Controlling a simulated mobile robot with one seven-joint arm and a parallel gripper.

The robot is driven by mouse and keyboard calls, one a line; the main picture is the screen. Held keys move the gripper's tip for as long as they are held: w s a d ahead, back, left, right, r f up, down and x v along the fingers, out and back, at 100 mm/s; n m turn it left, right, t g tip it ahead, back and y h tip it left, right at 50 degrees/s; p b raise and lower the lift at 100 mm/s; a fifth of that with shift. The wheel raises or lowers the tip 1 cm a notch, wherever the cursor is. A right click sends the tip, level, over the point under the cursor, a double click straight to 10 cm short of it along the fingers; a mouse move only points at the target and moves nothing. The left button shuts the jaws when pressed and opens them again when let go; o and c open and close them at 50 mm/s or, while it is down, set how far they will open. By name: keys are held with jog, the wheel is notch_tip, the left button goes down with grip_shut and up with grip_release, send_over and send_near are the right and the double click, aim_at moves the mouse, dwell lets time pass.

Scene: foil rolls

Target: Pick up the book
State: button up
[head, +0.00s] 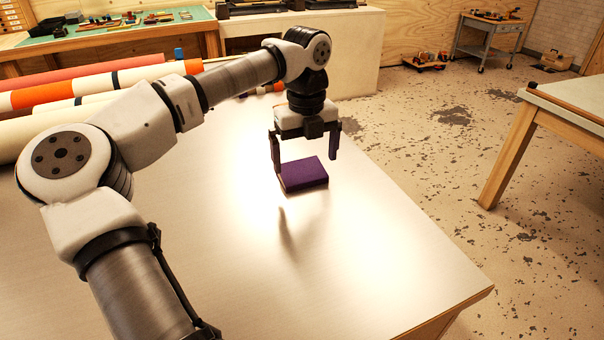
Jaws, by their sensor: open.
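The book (304,175) is small and purple and lies flat on the pale table (250,270), near its right edge. My gripper (306,156) is above the book, pointing down with its fingers spread wide. The left finger shows by the book's left side, and the right finger is above and behind its right side. Nothing is held between the fingers. I cannot tell whether a finger touches the book.
Several foil rolls (92,83), red, white and orange, lie along the table's far left side. The table's front is clear. Another table (560,112) stands at the right across the speckled floor (430,170). A workbench (110,37) with tools stands at the back left.

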aim_at(305, 176)
notch_tip(305, 176, down, 4)
jog(key=shift+a+f+p, duration=0.1)
jog(key=shift+p, duration=0.35)
jog(key=c, duration=0.8)
jog(key=shift+o, duration=0.2)
